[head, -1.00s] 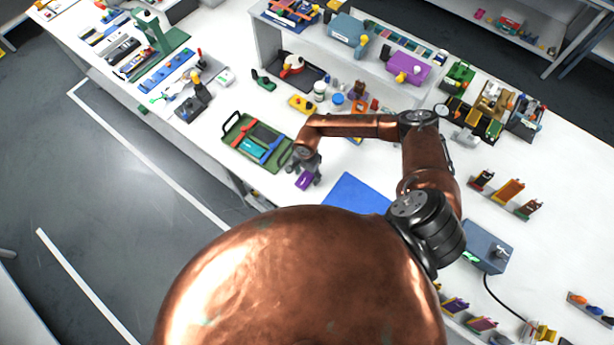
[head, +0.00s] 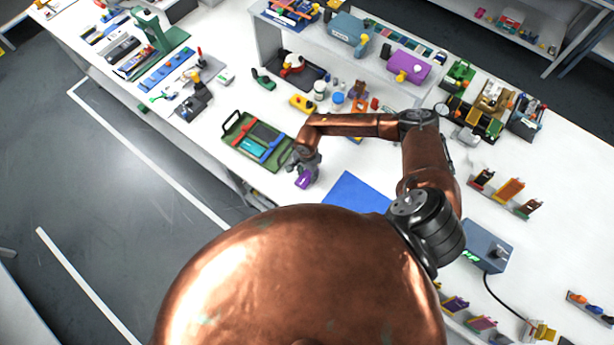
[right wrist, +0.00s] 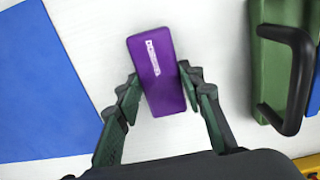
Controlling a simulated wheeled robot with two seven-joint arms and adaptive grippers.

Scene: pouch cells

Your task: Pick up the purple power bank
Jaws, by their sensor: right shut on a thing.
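The purple power bank (head: 303,180) is at the front edge of the white table, just right of the green tray. In the right wrist view the purple power bank (right wrist: 157,65) lies slightly tilted, with a pale label on its face. My right gripper (head: 307,172) is shut on it. In the right wrist view the gripper's dark green fingers (right wrist: 163,85) press its two long sides near its lower half. I cannot tell whether it is clear of the table top. My left gripper is not in view.
The green tray (head: 232,131) with a black handle holds blue, red and dark pieces. A blue mat (head: 357,192) lies to the right on the table. Small jars (head: 338,100) and a yellow block (head: 301,104) stand behind.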

